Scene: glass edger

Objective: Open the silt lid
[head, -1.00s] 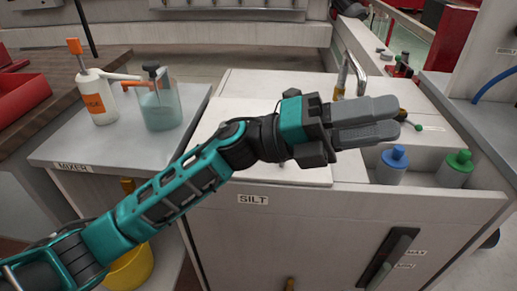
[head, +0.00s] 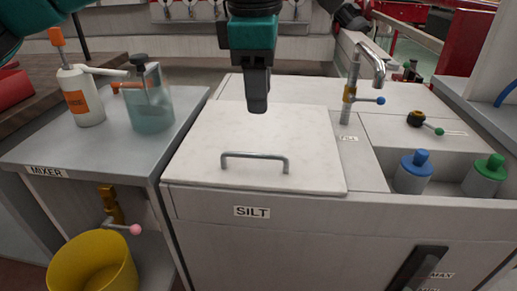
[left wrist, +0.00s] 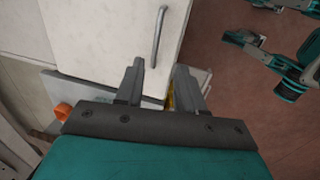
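The silt lid (head: 250,135) is a flat white panel, lying shut on the cabinet top above the SILT label (head: 252,211). Its grey bar handle (head: 255,157) stands near the front edge. The handle also shows in the left wrist view (left wrist: 159,38). My left gripper (head: 258,100) points down above the rear part of the lid, behind the handle in the picture and apart from it. In the left wrist view its two fingers (left wrist: 160,85) are spread with nothing between them.
A tap (head: 352,85) stands right of the lid, with a blue-capped bottle (head: 414,172) and green-capped bottle (head: 485,175) in a recess. The mixer bench (head: 60,150) at left holds a white bottle (head: 84,98) and a jug (head: 150,108). A yellow bucket (head: 92,268) stands below.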

